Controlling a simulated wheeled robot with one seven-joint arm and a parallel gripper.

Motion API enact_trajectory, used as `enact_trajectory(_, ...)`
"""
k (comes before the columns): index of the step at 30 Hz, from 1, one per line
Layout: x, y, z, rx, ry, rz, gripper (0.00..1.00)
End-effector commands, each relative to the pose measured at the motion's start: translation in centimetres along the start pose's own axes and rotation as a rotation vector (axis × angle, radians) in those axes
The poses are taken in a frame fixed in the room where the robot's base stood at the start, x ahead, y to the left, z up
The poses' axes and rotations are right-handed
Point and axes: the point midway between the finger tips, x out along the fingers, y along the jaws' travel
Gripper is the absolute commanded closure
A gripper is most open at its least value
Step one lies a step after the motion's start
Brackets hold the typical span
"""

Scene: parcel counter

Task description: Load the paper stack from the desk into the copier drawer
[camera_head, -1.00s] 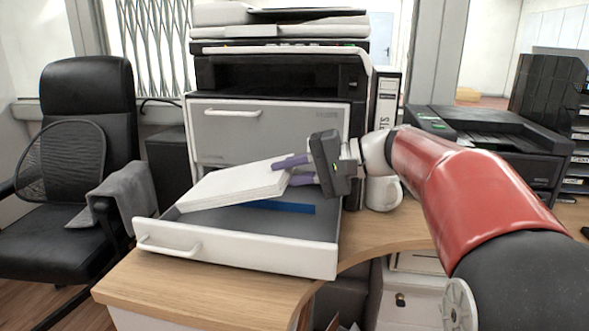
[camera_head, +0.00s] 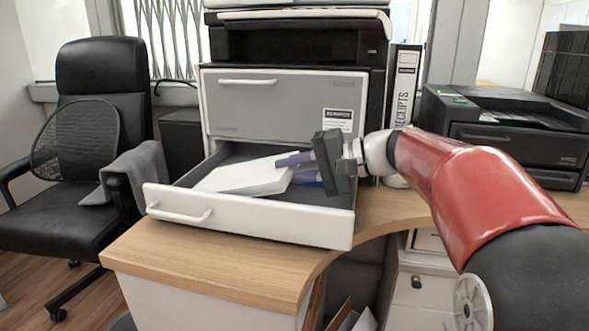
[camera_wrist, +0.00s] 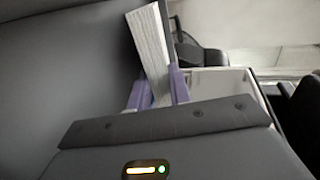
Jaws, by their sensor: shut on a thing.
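The white paper stack (camera_head: 247,178) is inside the open copier drawer (camera_head: 240,219), low over or touching its grey floor; I cannot tell which. My gripper (camera_head: 296,168) is shut on the stack's right end with its purple fingers. In the wrist view the stack (camera_wrist: 150,48) shows edge-on between the fingers (camera_wrist: 158,90). The drawer is pulled out at the bottom of the copier (camera_head: 275,105), with a white front and a handle. The drawer floor under the stack is hidden.
A receipts binder (camera_head: 403,95) stands right of the copier, and a black printer (camera_head: 505,125) is farther right. A black office chair (camera_head: 95,140) with a grey cloth is at the left. The wooden desk (camera_head: 190,260) is clear in front of the drawer.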

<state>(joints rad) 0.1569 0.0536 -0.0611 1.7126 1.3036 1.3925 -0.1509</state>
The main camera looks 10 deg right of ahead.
Motion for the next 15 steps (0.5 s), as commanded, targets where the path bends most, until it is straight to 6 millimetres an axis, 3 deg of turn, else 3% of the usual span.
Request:
enact_trajectory(10,0.07,-0.01,0.01,-0.002,0.001,-0.002,1.00)
enact_trajectory(11,0.07,-0.01,0.01,-0.002,0.001,-0.002,0.79)
enact_trajectory(15,0.06,0.01,0.01,-0.002,0.001,-0.002,0.60)
